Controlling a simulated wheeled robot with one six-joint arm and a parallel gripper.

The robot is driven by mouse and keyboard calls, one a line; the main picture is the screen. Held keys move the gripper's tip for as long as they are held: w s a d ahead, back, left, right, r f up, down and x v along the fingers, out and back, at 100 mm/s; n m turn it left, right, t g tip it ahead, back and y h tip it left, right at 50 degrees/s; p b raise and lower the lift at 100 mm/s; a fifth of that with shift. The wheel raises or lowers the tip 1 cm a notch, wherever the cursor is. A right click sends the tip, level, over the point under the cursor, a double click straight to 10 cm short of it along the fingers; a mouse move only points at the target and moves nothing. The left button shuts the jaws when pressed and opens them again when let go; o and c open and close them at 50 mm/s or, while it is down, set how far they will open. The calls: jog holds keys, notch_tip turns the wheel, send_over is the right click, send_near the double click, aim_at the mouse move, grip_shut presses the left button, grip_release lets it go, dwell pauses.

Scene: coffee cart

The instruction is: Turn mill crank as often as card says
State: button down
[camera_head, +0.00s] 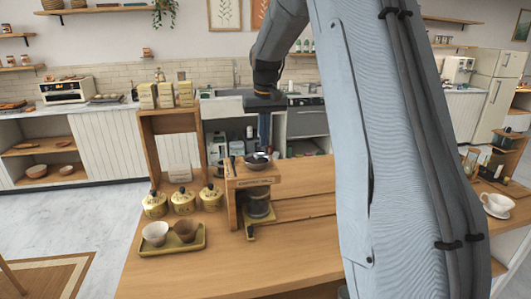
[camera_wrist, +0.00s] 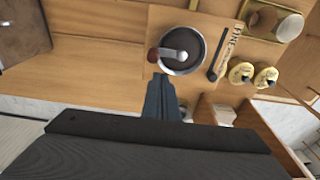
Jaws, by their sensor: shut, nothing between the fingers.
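The wooden coffee mill (camera_head: 236,205) stands on the cart top, with a dark round bowl (camera_head: 257,162) on top. In the wrist view the bowl (camera_wrist: 196,60) shows from above, with a metal crank (camera_wrist: 173,54) across it ending in a reddish-brown knob (camera_wrist: 152,55). My gripper (camera_head: 264,141) is above the mill, pointing down. In the wrist view my gripper (camera_wrist: 161,78) is shut and empty, its tips just below the knob in the picture; contact cannot be told. A small pale card (camera_head: 180,173) stands at the wooden shelf; its writing is too small to read.
Three gold canisters (camera_head: 183,201) stand left of the mill. In front of them a tray (camera_head: 198,240) holds a pale cup (camera_head: 155,233) and a brown cup (camera_head: 187,230). A white cup (camera_head: 498,203) stands far right. The front of the cart top (camera_head: 260,270) is clear.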

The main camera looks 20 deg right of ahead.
jog(key=shift+f+b, duration=0.5)
jog(key=shift+f, duration=0.75)
dwell(0.3)
jog(key=shift+r, duration=0.3)
jog(key=shift+r+p, duration=0.65)
jog(key=shift+p, duration=0.1)
